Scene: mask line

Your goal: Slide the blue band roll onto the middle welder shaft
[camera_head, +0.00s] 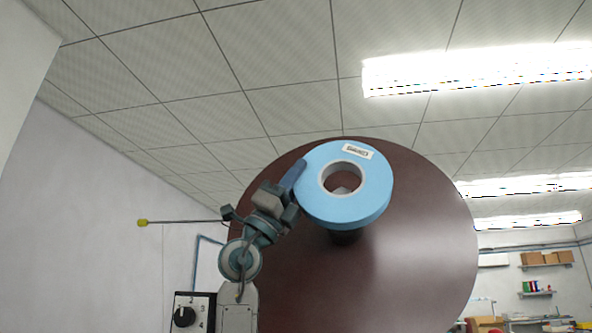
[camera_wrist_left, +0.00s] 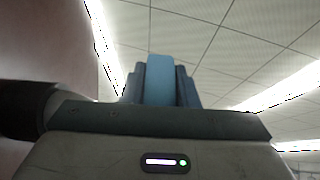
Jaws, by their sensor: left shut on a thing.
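The blue band roll (camera_head: 360,205) is a flat ring with a pale core and a white label, at the centre of the head view. My left gripper (camera_head: 296,186) is shut on its left edge. In the left wrist view the roll (camera_wrist_left: 159,78) shows edge-on between the two fingers. Behind the roll is a large dark brown disc (camera_head: 420,260). A short dark cylinder (camera_head: 345,238), perhaps the shaft's end, shows just under the roll and is partly hidden by it. Brown and a small grey patch show through the roll's hole. I cannot tell whether the roll touches the shaft.
A thin rod with a yellow tip (camera_head: 143,223) sticks out left of my arm. A black box with a knob (camera_head: 186,317) is at the bottom left. Shelves with boxes (camera_head: 545,258) are far off at the right. Open space surrounds the roll's top.

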